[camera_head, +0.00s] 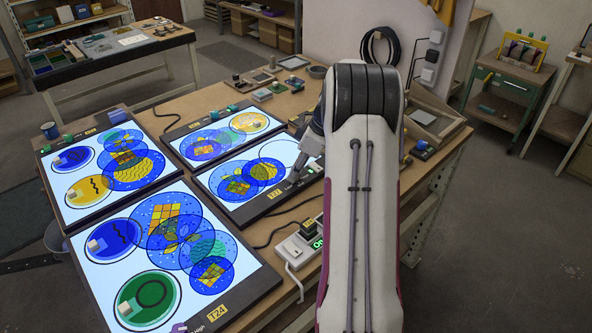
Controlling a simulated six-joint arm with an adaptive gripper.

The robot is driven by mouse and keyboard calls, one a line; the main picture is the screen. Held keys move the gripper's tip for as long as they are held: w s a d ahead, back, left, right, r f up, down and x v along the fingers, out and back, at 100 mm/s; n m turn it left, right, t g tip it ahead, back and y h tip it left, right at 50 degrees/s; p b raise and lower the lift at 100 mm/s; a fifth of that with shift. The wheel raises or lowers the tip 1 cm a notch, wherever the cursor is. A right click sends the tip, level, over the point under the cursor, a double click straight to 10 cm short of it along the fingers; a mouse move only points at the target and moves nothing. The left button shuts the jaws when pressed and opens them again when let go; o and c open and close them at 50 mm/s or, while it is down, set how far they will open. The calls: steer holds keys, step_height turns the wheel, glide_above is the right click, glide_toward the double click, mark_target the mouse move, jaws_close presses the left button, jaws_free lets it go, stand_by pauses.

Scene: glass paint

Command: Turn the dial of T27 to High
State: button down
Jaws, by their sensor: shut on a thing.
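The T27 light panel (228,205) is the right-hand lit board in the middle of the table, with a dark frame and a yellow tag (276,193) on its front edge. Painted discs in blue and yellow lie on its lit face. My gripper (292,181) points down at the front frame edge, just right of the tag. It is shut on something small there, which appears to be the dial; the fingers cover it. The dial's setting and markings cannot be read in this view.
Three other lit panels stand around it, including T24 (92,276) at the front left. A power strip (298,250) with cables lies right of T24. My arm covers the table's right middle. Small blocks and trays (262,95) crowd the back.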

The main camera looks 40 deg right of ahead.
steer(key=c, duration=1.8)
jaws_free()
steer(key=shift+m, duration=0.5)
steer(key=shift+a+m+t+h, duration=0.15)
steer(key=shift+m+h, duration=0.35)
steer(key=shift+m, duration=0.6)
steer(key=shift+m+t+h, duration=0.15)
steer(key=shift+m+h, duration=0.35)
steer(key=shift+m, duration=0.6)
steer(key=shift+m+h, duration=0.4)
steer(key=shift+m, duration=0.4)
steer(key=shift+a+m+h, duration=0.15)
steer(key=shift+m+h, duration=0.55)
steer(key=shift+m, duration=1.1)
steer(key=shift+w+a+m+g+h, duration=0.1)
steer(key=shift+m+g+h, duration=0.4)
steer(key=shift+m, duration=1.15)
steer(key=shift+m+g+h, duration=0.5)
steer(key=shift+m, duration=1.15)
steer(key=shift+m+g, duration=0.4)
steer(key=shift+m, duration=0.8)
